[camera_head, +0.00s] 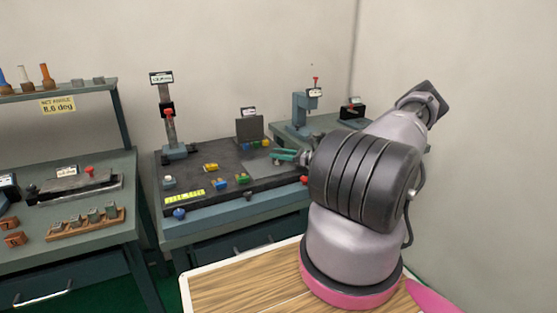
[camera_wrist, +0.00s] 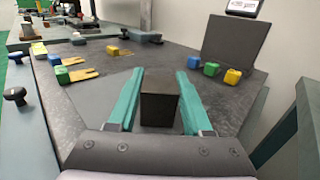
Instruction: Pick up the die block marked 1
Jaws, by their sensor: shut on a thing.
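My gripper (camera_wrist: 160,73) has two teal fingers, shut on a dark, box-shaped block (camera_wrist: 160,104). The block sits between the fingers, over the dark grey plate (camera_wrist: 90,105). I cannot tell whether it touches the plate. No number shows on it, so I cannot tell whether it is the die block marked 1. In the head view my gripper (camera_head: 287,155) is at the right part of the bench, and the held block cannot be made out there.
Blue, green and yellow cubes (camera_wrist: 211,69) stand right of my gripper by an upright dark panel (camera_wrist: 235,42). More coloured pieces (camera_wrist: 70,70) lie to the left. A wooden rack with several small blocks (camera_head: 85,226) is on the left bench. A post stand (camera_head: 172,125) rises behind.

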